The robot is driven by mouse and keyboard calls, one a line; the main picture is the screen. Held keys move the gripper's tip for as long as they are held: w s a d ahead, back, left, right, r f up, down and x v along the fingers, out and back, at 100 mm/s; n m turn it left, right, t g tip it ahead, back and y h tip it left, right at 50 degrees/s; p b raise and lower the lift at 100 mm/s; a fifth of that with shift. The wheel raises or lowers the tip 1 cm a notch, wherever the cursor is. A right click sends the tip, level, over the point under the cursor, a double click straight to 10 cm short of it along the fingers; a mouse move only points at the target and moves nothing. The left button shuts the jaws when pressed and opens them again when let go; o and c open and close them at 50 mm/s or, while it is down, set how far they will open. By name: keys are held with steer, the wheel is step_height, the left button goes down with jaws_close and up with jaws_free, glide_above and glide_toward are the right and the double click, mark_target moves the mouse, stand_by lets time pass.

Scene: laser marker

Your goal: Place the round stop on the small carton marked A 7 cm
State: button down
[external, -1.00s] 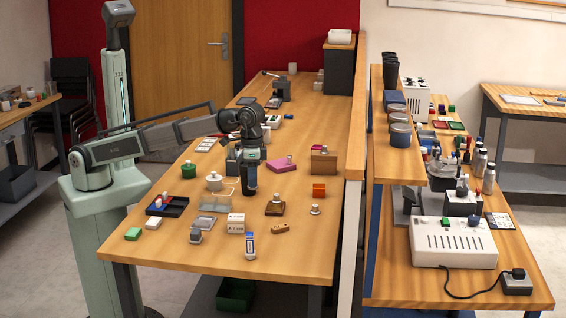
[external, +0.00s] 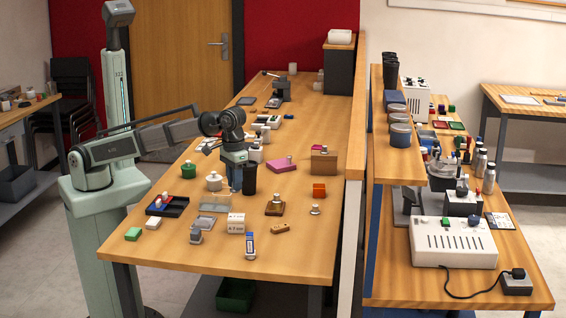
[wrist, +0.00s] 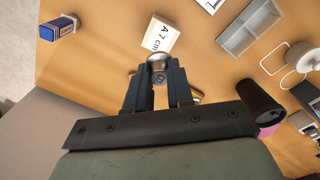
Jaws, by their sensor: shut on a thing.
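The small white carton marked A 7 cm (external: 236,223) stands on the bench, towards its front. It also shows in the wrist view (wrist: 161,37), just beyond my fingertips. My gripper (external: 235,188) points down over the bench, behind the carton and left of a black cup. In the wrist view my gripper (wrist: 157,82) is shut on a round silver metal piece, which looks like the round stop (wrist: 157,66). The stop sits between the fingertips, apart from the carton as far as I can tell. In the external view I cannot make out the stop.
The black cup (external: 249,179) stands close beside my gripper. Around the carton are a grey tray (external: 214,202), a blue-and-white box (external: 250,246), a grey block (external: 196,235) and a wooden block with a knob (external: 275,206). Bare bench lies at the front right.

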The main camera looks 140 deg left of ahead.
mark_target(236, 217)
step_height(236, 217, down, 9)
steer(key=shift+r, duration=0.1)
stand_by(0.4)
steer(key=shift+f, duration=0.2)
steer(key=c, duration=1)
jaws_free()
steer(key=shift+r, duration=0.15)
step_height(236, 217, up, 12)
steer(key=shift+r, duration=0.1)
